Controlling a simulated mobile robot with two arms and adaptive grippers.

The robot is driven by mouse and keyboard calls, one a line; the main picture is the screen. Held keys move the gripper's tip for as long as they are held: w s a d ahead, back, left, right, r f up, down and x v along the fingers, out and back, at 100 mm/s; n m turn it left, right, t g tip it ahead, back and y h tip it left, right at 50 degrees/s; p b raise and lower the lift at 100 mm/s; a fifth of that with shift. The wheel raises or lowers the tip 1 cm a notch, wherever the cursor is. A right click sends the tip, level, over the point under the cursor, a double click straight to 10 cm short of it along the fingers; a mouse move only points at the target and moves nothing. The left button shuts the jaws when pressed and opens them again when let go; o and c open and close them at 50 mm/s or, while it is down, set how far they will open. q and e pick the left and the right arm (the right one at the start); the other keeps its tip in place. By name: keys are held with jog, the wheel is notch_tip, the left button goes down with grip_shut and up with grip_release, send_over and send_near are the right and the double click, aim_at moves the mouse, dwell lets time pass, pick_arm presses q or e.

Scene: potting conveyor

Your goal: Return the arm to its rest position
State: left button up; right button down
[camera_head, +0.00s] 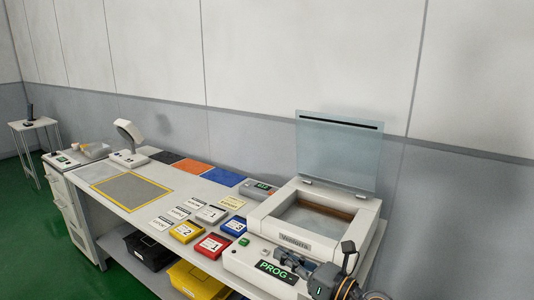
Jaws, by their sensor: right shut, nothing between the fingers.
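My right gripper (285,258) is at the lower right of the head view, in front of the white machine (262,222). Its fingers are shut and empty, close to the PROG display (276,271). I cannot tell whether the fingers touch the machine's front panel. My right arm (345,283) comes in from the bottom right corner. My left gripper is not in view.
The machine's clear lid (338,150) stands open. Yellow, red and blue labelled boxes (212,245) and several cards lie left of it on the bench (120,203). A yellow-edged grey mat (131,190) is clear. Bins (198,281) sit underneath.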

jog(key=s+d+r+m+t+h, duration=0.1)
jog(key=d+m+t+h, duration=0.3)
jog(key=m, duration=0.6)
jog(key=s+d+m+t+h, duration=0.2)
jog(key=d+m+t+h, duration=0.2)
jog(key=m, duration=0.5)
jog(key=s+d+f+m+g+h, duration=0.65)
jog(key=d+f+m+h, duration=0.2)
jog(key=f+m, duration=0.4)
jog(key=s+f+m+g+y, duration=0.1)
jog(key=s+f+m+g, duration=0.45)
jog(key=s, duration=0.65)
jog(key=s+f+m+g+y, duration=0.2)
jog(key=s+f+m+g, duration=0.3)
jog(key=s, duration=0.7)
jog(key=s+f, duration=0.3)
jog(key=f, duration=2.6)
jog(key=s+d+f+n+g, duration=0.1)
jog(key=s+d+f+g, duration=0.1)
jog(key=s+f, duration=1.2)
jog(key=shift+s+d+h, duration=0.2)
jog(key=shift+s+h, duration=0.15)
jog(key=shift+s, duration=0.55)
